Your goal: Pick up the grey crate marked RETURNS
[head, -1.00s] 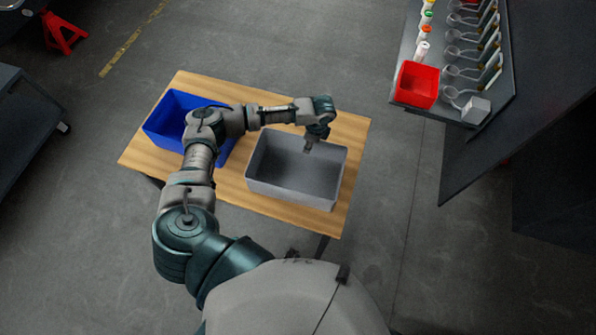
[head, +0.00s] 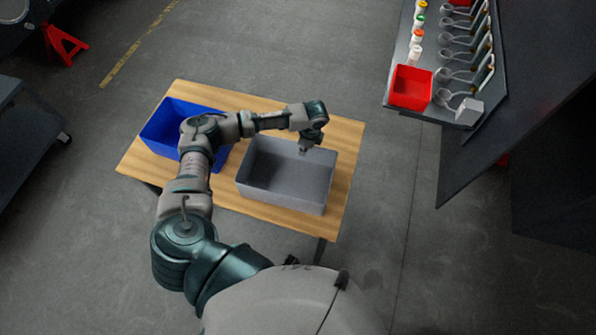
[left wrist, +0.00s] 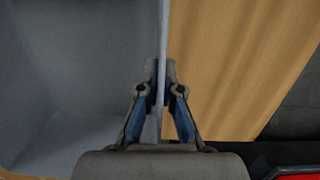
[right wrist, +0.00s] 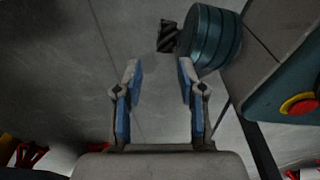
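The grey crate (head: 282,195) sits on the right part of the wooden table, open at the top and empty. No RETURNS marking shows in these views. My left gripper (head: 304,148) reaches down at the crate's far wall. In the left wrist view, the left gripper (left wrist: 161,75) has its fingers closed around the thin crate wall (left wrist: 165,40), one finger on each side. The crate's grey interior is to the left and the table top to the right. My right gripper (right wrist: 158,70) is open and empty, over the floor.
A blue crate (head: 160,140) stands on the left of the wooden table (head: 345,140), partly hidden by my left arm. At the right, a workbench holds a red bin (head: 410,87), bottles and several hanging tools. The floor between table and workbench is clear.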

